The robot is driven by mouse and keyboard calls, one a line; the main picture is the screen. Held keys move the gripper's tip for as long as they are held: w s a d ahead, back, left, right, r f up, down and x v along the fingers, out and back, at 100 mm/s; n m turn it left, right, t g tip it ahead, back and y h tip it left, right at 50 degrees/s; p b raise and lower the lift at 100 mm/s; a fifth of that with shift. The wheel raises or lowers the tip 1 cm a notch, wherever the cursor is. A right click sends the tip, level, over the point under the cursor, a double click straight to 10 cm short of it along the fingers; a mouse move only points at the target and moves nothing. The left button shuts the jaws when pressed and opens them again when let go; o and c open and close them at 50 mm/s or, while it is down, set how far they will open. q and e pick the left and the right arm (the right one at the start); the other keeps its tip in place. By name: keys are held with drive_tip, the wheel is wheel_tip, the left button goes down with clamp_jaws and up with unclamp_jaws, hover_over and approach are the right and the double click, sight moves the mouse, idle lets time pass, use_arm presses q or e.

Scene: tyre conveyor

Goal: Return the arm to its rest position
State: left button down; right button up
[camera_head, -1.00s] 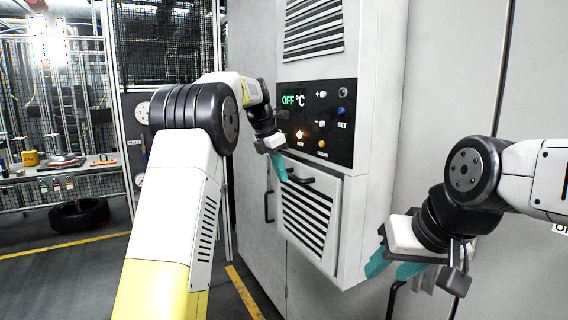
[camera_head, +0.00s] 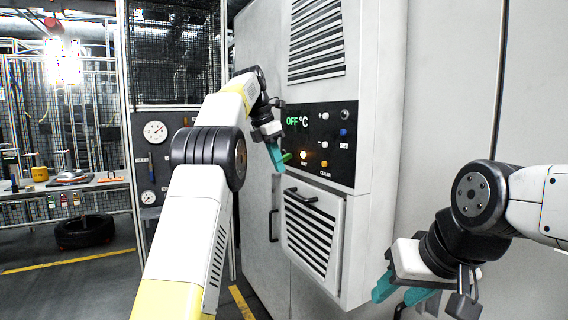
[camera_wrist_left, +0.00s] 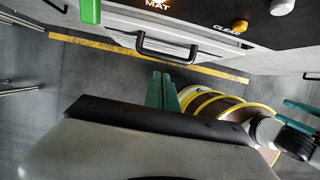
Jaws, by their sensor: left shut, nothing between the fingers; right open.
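My left arm (camera_head: 190,210) reaches up in front of a grey machine cabinet. My left gripper (camera_head: 277,158) is shut and empty beside the left edge of the black control panel (camera_head: 335,150). In the left wrist view its teal fingers (camera_wrist_left: 162,90) are together, below the cabinet's dark handle (camera_wrist_left: 168,48) in the picture, with nothing between them. My right gripper (camera_head: 403,294) is open and empty at the lower right, in front of the cabinet.
The panel display (camera_head: 298,121) reads OFF °C. A green part (camera_head: 288,157) sticks out by the panel's lower left corner, close to the left fingers. A vented door (camera_head: 310,230) is below. A workbench (camera_head: 75,187) and a tyre (camera_head: 85,231) stand at the left.

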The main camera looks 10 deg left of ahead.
use_arm(q)
drive_tip(key=s+a+r+m+t, duration=0.1)
drive_tip(key=s+a+m, duration=0.2)
drive_tip(key=s+m, duration=0.45)
drive_tip(key=s+a+r+m+t, duration=0.15)
drive_tip(key=s+m, duration=0.25)
drive_tip(key=s, duration=0.6)
drive_tip(key=s+f+m+t+y, duration=0.1)
drive_tip(key=s+f+m, duration=1.3)
drive_tip(key=s, duration=0.6)
wheel_tip(320, 180, down, 2)
drive_tip(key=shift+d+f, duration=0.15)
drive_tip(key=shift+f, duration=0.1)
